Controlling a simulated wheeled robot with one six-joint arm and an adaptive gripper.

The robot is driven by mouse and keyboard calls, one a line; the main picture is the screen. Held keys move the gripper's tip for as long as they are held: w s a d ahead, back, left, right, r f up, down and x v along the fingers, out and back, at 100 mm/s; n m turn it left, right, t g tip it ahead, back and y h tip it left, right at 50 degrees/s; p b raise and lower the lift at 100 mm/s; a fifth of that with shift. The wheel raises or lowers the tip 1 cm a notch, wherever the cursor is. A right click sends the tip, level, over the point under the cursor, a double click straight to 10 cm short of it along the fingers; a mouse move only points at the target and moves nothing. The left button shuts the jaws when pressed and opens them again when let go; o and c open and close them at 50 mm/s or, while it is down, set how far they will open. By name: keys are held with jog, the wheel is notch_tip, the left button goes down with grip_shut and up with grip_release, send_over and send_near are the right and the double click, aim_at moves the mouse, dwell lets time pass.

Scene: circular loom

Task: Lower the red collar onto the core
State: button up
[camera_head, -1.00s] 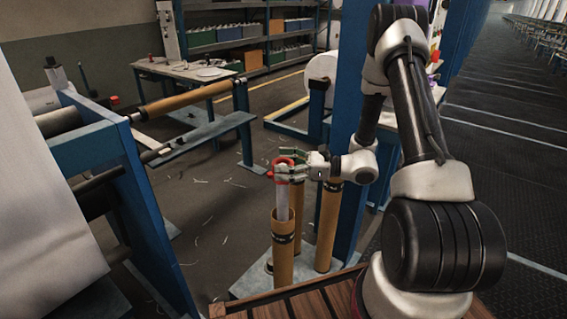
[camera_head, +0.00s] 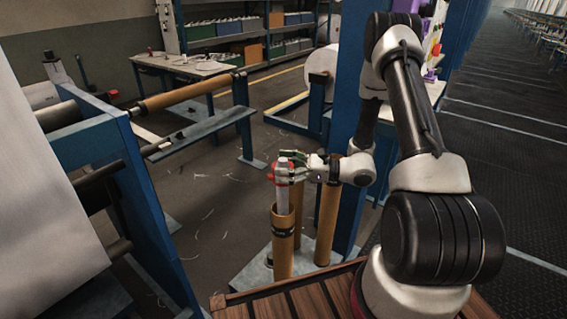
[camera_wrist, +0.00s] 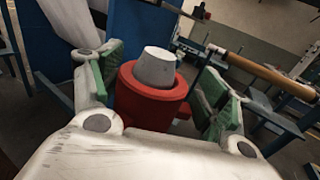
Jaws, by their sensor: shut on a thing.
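The red collar (camera_head: 277,174) is around the upper part of the pale core (camera_head: 283,201); the core's top pokes out above it. The core stands upright in a brown tube (camera_head: 283,246). My gripper (camera_head: 288,173) is shut on the collar from the right. In the wrist view, the collar (camera_wrist: 152,100) sits between the green-padded fingers of my gripper (camera_wrist: 158,92), with the grey core top (camera_wrist: 156,67) rising through its opening. The core below the collar is hidden in the wrist view.
More brown tubes (camera_head: 327,222) stand beside the core's tube on a grey base plate (camera_head: 246,277). A blue post (camera_head: 352,130) rises close behind my wrist. A blue machine frame (camera_head: 130,170) stands at left, with open floor between.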

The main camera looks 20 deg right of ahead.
jog(key=shift+w+f, duration=0.1)
jog(key=shift+f, duration=0.85)
jog(key=shift+f, duration=0.1)
jog(key=shift+w+d+f, duration=0.1)
jog(key=shift+f, duration=2.25)
jog(key=shift+f, duration=2.5)
jog(key=shift+w+f, duration=0.1)
jog(key=shift+f, duration=0.1)
jog(key=shift+f, duration=0.55)
jog(key=o, duration=1.7)
jog(key=shift+f, duration=0.1)
jog(key=shift+o, duration=0.6)
